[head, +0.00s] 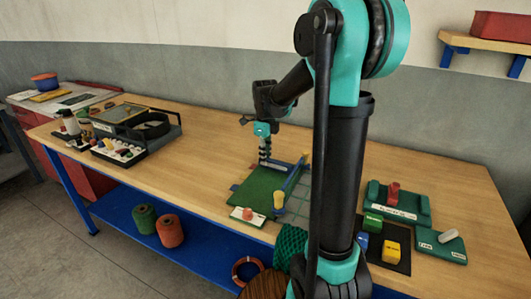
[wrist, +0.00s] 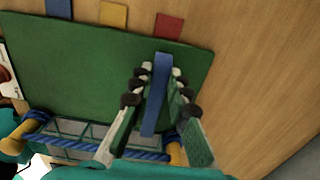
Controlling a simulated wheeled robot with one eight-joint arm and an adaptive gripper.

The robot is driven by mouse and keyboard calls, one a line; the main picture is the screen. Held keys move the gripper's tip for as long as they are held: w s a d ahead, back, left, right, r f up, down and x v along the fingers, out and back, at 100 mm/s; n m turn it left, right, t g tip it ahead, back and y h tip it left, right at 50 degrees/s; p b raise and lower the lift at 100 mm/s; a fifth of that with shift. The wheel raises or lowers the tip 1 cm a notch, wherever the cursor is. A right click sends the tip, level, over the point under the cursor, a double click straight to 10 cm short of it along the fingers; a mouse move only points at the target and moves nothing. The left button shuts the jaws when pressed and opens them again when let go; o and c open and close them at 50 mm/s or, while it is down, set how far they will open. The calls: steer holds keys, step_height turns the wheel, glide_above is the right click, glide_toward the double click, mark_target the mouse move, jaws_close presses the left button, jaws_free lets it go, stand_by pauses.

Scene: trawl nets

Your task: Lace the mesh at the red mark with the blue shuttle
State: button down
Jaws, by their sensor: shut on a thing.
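The red tab is at the mat's edge, beside a yellow tab (wrist: 113,15) and a blue tab (wrist: 60,8). The mesh (wrist: 68,130) shows at the lower left, along a blue rope (wrist: 95,146) between two tan pegs. The fingers hide part of it. I cannot tell whether the shuttle touches the mat.
A white plate with an orange knob (head: 248,213) lies at the mat's near edge. To the right are a green tray (head: 418,205), a green block (head: 373,221) and a yellow block (head: 391,252). A dark rack (head: 150,128) stands at left. Bare wood surrounds the mat's far side.

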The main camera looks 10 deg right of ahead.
mark_target(292, 166)
steer(key=shift+f, duration=0.3)
steer(key=shift+s+d, duration=1)
steer(key=shift+d, duration=0.4)
steer(key=shift+s+d, duration=1)
steer(key=shift+d, duration=0.35)
steer(key=shift+s+d, duration=1)
steer(key=shift+d, duration=0.4)
steer(key=c, duration=1.4)
jaws_free()
steer(key=shift+r, duration=0.15)
step_height(292, 166, up, 12)
